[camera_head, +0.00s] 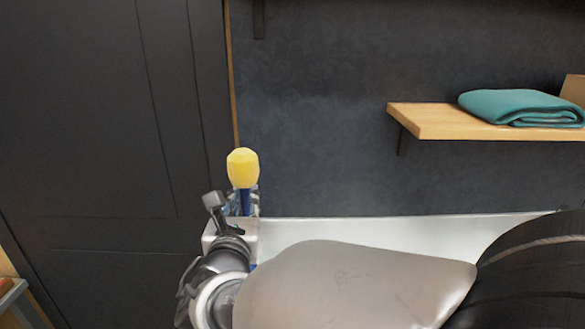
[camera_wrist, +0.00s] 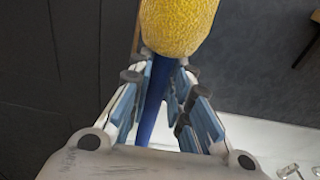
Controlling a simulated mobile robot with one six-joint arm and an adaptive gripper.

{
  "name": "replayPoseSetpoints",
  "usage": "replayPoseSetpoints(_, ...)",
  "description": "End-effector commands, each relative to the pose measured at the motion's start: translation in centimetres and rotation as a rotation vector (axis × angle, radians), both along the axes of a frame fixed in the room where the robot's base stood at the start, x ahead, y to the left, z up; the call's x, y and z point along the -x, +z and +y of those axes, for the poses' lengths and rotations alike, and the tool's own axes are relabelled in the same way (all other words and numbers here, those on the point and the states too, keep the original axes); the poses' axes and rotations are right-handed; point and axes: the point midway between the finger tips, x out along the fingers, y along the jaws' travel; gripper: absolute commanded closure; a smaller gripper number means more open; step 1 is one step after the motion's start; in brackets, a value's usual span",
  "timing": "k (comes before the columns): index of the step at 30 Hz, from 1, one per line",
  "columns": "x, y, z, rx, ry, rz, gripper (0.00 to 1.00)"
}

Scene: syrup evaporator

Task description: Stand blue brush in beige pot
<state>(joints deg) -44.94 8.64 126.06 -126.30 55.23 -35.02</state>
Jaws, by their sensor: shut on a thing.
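The blue brush has a yellow sponge-like head (camera_head: 243,168) on a blue handle (camera_head: 245,203). It stands about upright with its head up in the head view. My gripper (camera_wrist: 162,85) is shut on the blue handle just below the yellow head, which also fills the top of the wrist view (camera_wrist: 178,25). In the head view my arm covers the lower part of the handle. I cannot see the brush's lower end or what is beneath it. The beige pot is not visible in either view.
A white surface (camera_head: 330,230) lies behind my arm against the dark wall. A wooden shelf (camera_head: 430,122) with a folded teal towel (camera_head: 515,106) is at the upper right. A dark panel (camera_head: 110,130) fills the left side.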

Motion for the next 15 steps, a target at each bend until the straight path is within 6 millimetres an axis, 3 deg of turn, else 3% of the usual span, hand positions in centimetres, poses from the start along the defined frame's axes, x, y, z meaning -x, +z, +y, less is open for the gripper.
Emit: replayPoseSetpoints(15, 0.0, -4.5, 0.0, 0.000, 0.000, -0.002, 1.00)
